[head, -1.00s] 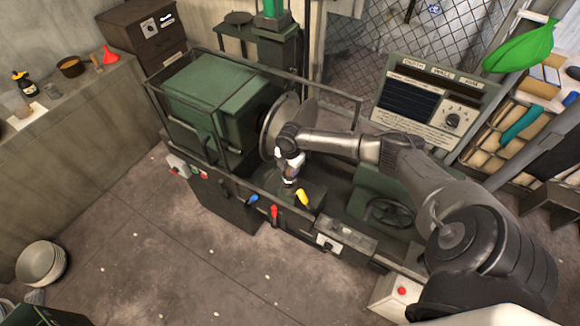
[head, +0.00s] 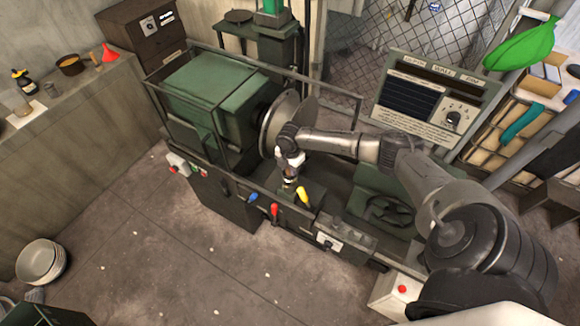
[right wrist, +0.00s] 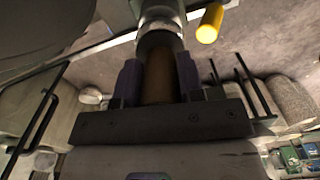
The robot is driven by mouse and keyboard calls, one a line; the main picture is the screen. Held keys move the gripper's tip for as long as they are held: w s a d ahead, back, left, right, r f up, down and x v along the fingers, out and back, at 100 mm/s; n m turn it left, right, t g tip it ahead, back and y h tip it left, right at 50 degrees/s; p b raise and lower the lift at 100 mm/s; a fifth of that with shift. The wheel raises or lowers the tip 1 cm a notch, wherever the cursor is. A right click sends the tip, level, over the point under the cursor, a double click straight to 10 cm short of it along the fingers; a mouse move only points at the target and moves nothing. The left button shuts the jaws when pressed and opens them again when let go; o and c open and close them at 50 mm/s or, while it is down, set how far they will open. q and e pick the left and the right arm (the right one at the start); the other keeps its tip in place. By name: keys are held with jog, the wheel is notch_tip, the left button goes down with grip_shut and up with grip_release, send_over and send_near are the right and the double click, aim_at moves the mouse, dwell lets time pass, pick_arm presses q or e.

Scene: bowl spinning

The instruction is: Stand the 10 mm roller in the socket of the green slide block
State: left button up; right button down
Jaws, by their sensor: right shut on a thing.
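My right gripper (head: 290,174) is over the front of the lathe, left of the green slide block (head: 313,193) or at its edge. In the right wrist view its two dark fingers (right wrist: 158,78) are shut on a brown cylinder (right wrist: 158,72), apparently the handle of the roller. A dark collar and a silver part (right wrist: 160,14) continue beyond the fingertips. The roller's lower end is small in the head view, and I cannot tell whether it touches the block. The socket is not clearly visible. My left gripper is not in view.
Blue (head: 253,198), red (head: 275,210) and yellow (head: 303,196) handles stand close along the lathe's front edge. The yellow one also shows in the right wrist view (right wrist: 210,23). A large metal disc (head: 279,122) is just behind the gripper. A handwheel (head: 390,212) lies to the right.

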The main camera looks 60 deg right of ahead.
jog(key=c, duration=0.9)
grip_release()
jog(key=shift+o, duration=1.2)
jog(key=shift+r, duration=0.35)
notch_tip(320, 180, up, 13)
jog(key=b, duration=0.1)
